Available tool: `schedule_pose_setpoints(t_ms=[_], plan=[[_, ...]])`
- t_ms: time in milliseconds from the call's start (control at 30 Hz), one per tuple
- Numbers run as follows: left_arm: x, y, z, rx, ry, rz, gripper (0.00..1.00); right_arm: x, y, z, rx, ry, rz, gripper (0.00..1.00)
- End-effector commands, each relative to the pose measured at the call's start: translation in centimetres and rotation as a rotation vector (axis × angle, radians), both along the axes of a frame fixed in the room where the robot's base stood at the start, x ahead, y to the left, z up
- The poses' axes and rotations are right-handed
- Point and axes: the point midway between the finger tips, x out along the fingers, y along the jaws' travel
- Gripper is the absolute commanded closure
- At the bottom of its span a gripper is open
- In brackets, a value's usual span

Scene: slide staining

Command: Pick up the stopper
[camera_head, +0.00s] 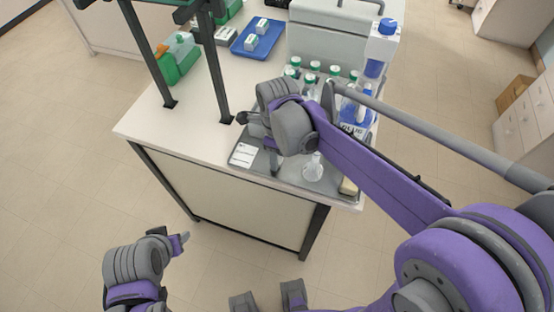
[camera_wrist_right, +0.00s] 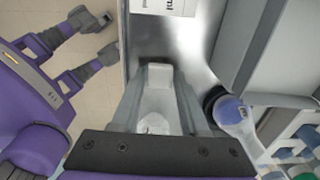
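My right gripper (camera_head: 272,162) points down over the grey metal tray (camera_head: 290,175) at the front of the bench, left of a clear flask (camera_head: 313,167). In the right wrist view, its two fingers (camera_wrist_right: 160,90) stand apart, with a pale, translucent piece (camera_wrist_right: 157,104) between them. This may be the stopper; I cannot tell whether the fingers press on it. The head view hides it behind the gripper. A clear flask with a bluish mouth (camera_wrist_right: 230,110) is right of the fingers in the wrist view. My left gripper (camera_head: 181,243) is off the bench at lower left; its fingers are unclear.
A white label card (camera_head: 243,155) lies left of my right gripper. Several green-capped bottles (camera_head: 310,78) and a blue-capped bottle (camera_head: 385,45) stand behind. A grey machine (camera_head: 335,35) and blue tray (camera_head: 257,38) are farther back. The bench's left front (camera_head: 165,125) is clear.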

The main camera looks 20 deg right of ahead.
Motion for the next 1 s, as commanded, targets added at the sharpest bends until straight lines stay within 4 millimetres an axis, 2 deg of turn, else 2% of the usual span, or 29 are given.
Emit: schedule_pose_setpoints(t_ms=[33,200,233,533,667,767,1000], plan=[[0.0,0.0,0.0,0.000,0.000,0.000,0.47,0.0,0.0,0.0,0.000,0.000,0.000,0.67],[0.0,0.0,0.0,0.000,0.000,0.000,0.47,0.0,0.0,0.0,0.000,0.000,0.000,0.98],[0.0,0.0,0.0,0.000,0.000,0.000,0.47,0.0,0.0,0.0,0.000,0.000,0.000,1.00],[0.0,0.0,0.0,0.000,0.000,0.000,0.47,0.0,0.0,0.1,0.000,0.000,0.000,1.00],[0.0,0.0,0.1,0.000,0.000,0.000,0.47,0.0,0.0,0.8,0.000,0.000,0.000,1.00],[0.1,0.0,0.2,0.000,-0.001,0.000,0.47,0.0,0.0,2.0,0.000,0.000,0.000,1.00],[0.2,0.0,0.7,0.000,-0.003,0.000,0.47,0.0,0.0,6.9,0.000,0.000,0.000,1.00]])
